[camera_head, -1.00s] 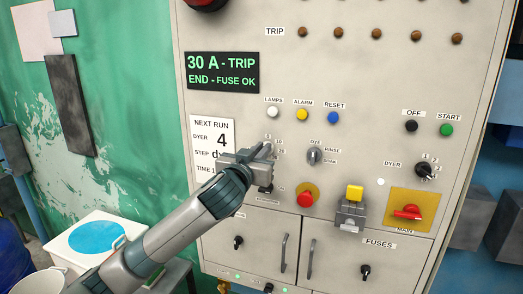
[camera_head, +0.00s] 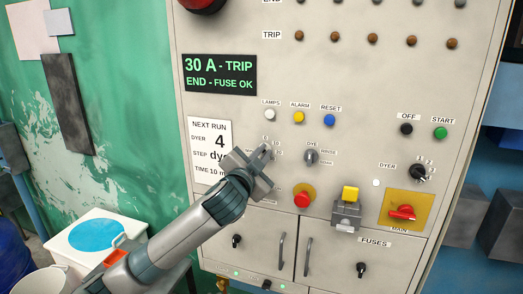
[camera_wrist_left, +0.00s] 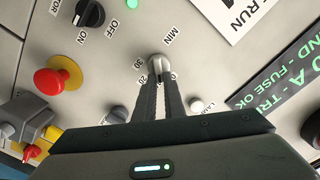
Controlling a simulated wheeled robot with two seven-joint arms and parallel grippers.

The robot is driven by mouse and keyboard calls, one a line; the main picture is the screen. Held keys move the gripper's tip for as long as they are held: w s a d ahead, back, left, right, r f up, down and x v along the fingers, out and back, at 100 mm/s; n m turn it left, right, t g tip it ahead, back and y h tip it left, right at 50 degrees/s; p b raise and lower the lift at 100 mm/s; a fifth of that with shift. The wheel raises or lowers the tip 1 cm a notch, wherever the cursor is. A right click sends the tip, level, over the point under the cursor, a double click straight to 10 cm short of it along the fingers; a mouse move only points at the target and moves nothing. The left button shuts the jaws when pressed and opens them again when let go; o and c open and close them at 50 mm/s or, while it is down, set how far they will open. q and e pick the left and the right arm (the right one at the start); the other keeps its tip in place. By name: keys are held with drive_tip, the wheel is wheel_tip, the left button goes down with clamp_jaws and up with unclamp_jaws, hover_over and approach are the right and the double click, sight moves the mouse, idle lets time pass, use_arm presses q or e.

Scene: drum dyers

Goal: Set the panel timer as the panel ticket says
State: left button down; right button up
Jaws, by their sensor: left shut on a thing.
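The panel ticket (camera_head: 207,135) is a white sheet on the left of the panel, reading NEXT RUN, DYER 4, a partly hidden STEP and TIME 10 m, its end covered by my gripper. It also shows upside down in the wrist view (camera_wrist_left: 236,18). The timer knob (camera_wrist_left: 160,64) is a grey knob with MIN, 20 and 30 marked around it. My left gripper (camera_head: 264,153) is shut on it, one finger on each side, also in the left wrist view (camera_wrist_left: 161,86). The knob is mostly hidden in the head view, and its exact setting cannot be told. My right gripper is out of view.
The DYE/RINSE selector (camera_head: 311,157) is just right of my gripper. A red stop button (camera_head: 303,199), a yellow-topped box (camera_head: 346,208) and the red main switch (camera_head: 403,213) stick out lower right. A black sign (camera_head: 219,75) reads 30 A - TRIP, END - FUSE OK.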

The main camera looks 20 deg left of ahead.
use_arm(q)
drive_tip(key=shift+m, duration=0.6)
drive_tip(key=c, duration=1.8)
unclamp_jaws()
drive_tip(key=shift+c, duration=0.2)
drive_tip(key=shift+w+f, duration=0.1)
